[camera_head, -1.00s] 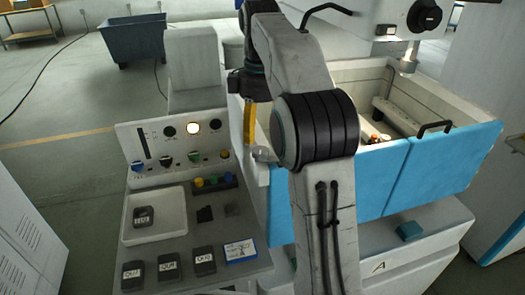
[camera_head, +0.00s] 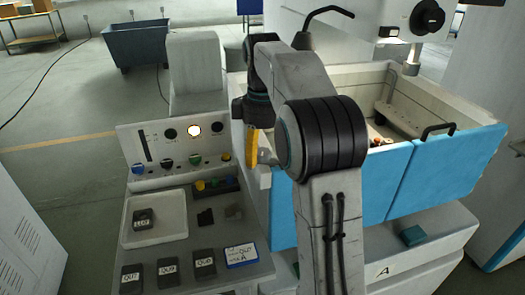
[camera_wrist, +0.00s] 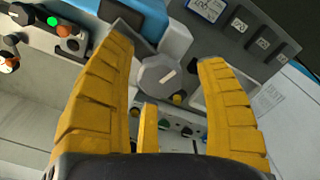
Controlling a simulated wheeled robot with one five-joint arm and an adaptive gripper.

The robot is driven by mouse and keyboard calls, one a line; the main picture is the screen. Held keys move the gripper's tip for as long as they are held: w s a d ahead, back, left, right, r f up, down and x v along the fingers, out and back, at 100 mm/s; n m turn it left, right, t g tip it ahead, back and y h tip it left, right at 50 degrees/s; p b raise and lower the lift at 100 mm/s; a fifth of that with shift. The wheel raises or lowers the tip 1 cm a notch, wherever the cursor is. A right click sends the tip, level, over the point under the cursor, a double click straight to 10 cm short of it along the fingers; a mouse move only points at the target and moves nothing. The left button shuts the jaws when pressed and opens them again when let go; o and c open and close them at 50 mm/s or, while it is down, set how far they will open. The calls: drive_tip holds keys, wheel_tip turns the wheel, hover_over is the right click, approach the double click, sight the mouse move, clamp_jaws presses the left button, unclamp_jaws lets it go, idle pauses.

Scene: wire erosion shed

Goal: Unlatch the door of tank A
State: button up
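Tank A has blue door panels (camera_head: 405,182) at its front, and a label marked A (camera_head: 382,271) is on the base below. A black handle (camera_head: 437,131) sits on the right panel's top edge. A grey rounded knob with a white line (camera_wrist: 160,75) shows in the wrist view, beside blue panelling; it looks like the latch, and whether it is turned I cannot tell. My gripper (camera_wrist: 166,47) is open, with the knob between and beyond its yellow fingers; contact is unclear. In the head view my gripper (camera_head: 252,148) is at the tank's left front corner, partly hidden by my arm.
A control console (camera_head: 165,150) with knobs and buttons stands left of the tank, close to my gripper. Several dark labelled blocks and a white tray (camera_head: 155,240) lie on its shelf. A dark bin (camera_head: 150,45) stands behind.

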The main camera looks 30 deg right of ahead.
drive_tip(key=c, duration=1.2)
drive_tip(key=m+p, duration=0.2)
drive_tip(key=m, duration=0.1)
drive_tip(key=m+p, duration=0.1)
drive_tip(key=m, duration=0.2)
drive_tip(key=shift+m, duration=0.3)
drive_tip(key=m+p, duration=0.1)
drive_tip(key=m, duration=0.2)
drive_tip(key=shift+m+p, duration=0.3)
drive_tip(key=shift+f+m+p, duration=0.1)
drive_tip(key=shift+m+p, duration=0.35)
drive_tip(key=shift+m, duration=1.45)
